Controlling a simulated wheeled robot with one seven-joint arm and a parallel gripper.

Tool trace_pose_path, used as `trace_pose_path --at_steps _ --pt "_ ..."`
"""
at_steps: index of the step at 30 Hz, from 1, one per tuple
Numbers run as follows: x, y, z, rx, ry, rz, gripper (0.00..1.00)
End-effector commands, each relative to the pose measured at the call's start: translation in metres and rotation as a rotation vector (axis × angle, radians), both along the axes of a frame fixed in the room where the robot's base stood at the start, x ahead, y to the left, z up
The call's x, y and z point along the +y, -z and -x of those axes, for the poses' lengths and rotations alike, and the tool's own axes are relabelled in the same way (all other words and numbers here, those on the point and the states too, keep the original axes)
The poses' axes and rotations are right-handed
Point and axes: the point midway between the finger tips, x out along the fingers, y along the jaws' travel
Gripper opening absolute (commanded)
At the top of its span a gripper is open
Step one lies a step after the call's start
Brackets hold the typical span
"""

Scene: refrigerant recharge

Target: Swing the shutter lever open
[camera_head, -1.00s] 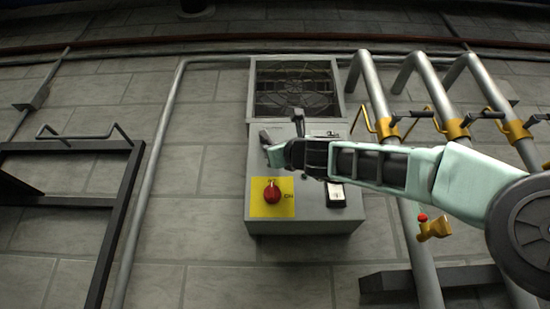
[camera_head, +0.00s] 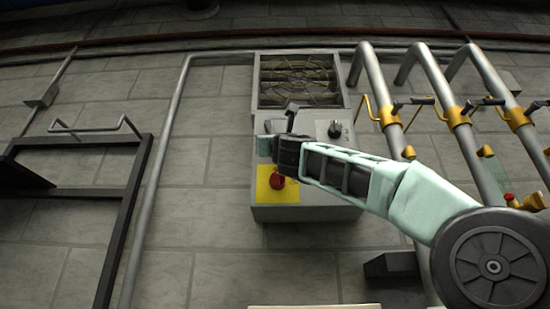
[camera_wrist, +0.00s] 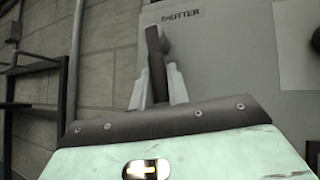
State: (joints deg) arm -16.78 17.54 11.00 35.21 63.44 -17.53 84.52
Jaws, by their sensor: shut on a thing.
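The shutter lever (camera_wrist: 157,55) is a dark bar under the "SHUTTER" label on the grey box in the wrist view. It stands nearly upright there, leaning slightly. My gripper (camera_wrist: 157,88) is shut on it, with a pale finger on each side of the bar. In the head view my gripper (camera_head: 267,146) is at the left edge of the box front (camera_head: 313,212), above the yellow plate. My own wrist hides the lever there. The shutter opening (camera_head: 298,82) with its grille and round fan is at the top of the box.
A red knob (camera_head: 277,181) on a yellow plate (camera_head: 266,191) lies just below my gripper. A black knob (camera_head: 335,129) is right of it. Grey pipes (camera_head: 377,84) with yellow valves stand to the right.

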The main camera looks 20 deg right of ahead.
Motion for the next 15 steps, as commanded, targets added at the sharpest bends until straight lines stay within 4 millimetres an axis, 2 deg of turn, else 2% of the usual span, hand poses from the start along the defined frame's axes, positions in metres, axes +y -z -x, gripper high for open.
trace_pose_path --at_steps 15 --pt "0.0101 0.0019 -0.0041 -0.049 -0.002 -0.157 0.0"
